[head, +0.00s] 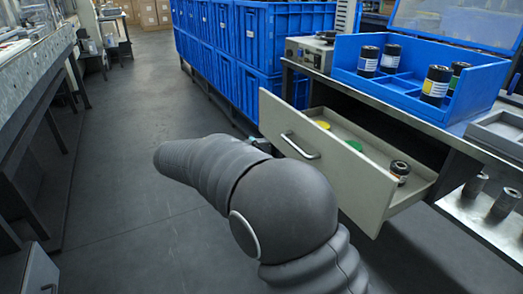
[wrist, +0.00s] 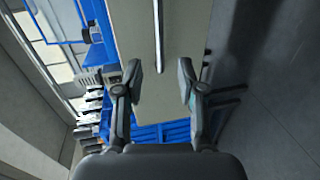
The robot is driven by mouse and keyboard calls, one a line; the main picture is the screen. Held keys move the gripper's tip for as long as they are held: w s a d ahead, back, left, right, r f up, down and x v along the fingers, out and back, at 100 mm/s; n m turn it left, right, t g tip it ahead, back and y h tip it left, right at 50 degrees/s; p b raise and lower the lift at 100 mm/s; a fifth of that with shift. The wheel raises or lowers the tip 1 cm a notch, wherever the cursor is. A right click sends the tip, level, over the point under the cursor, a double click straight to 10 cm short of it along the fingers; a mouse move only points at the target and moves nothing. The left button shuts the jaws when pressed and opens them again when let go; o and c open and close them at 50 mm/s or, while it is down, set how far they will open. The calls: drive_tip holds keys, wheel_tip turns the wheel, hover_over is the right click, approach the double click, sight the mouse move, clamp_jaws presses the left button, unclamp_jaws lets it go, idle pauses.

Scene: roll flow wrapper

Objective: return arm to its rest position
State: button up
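My gripper (wrist: 160,82) is open, with its two fingers apart and nothing between the tips. Ahead of it in the wrist view is the beige drawer front (wrist: 132,28) with its silver bar handle (wrist: 158,35). The handle lies in line with the gap between the fingers, and I see no contact. In the head view my dark arm reaches to the left in front of the drawer (head: 340,180), and mostly hides the gripper. The drawer stands pulled out, with its handle (head: 300,147) on the front.
The drawer holds yellow and green round items and a dark can (head: 399,171). A blue tray (head: 420,97) with several cans stands on the bench above. Blue crates (head: 255,45) stand behind. The aisle floor (head: 125,120) at left is clear.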

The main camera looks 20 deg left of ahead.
wheel_tip(320, 180, down, 9)
drive_tip(key=s+n+g+y, duration=0.2)
drive_tip(key=s+n, duration=0.1)
drive_tip(key=s+d+f+g+y, duration=0.2)
drive_tip(key=s+d+g, duration=0.2)
drive_tip(key=d, duration=0.4)
drive_tip(key=s+d+r+m+y+p, duration=0.2)
drive_tip(key=s+d+r+m, duration=0.2)
drive_tip(key=d, duration=0.7)
drive_tip(key=s+d+r+m+y+p, duration=0.2)
drive_tip(key=s+d+r+m, duration=0.2)
drive_tip(key=s+d+r, duration=0.2)
drive_tip(key=s+d+r+m+y+p, duration=0.2)
drive_tip(key=s+d, duration=0.5)
drive_tip(key=d, duration=0.8)
wheel_tip(320, 180, up, 4)
drive_tip(key=m+p, duration=0.1)
drive_tip(key=m, duration=0.1)
drive_tip(key=shift+s+d+f+m, duration=0.25)
drive_tip(key=shift+s+d+m, duration=0.1)
drive_tip(key=shift+s+m, duration=0.05)
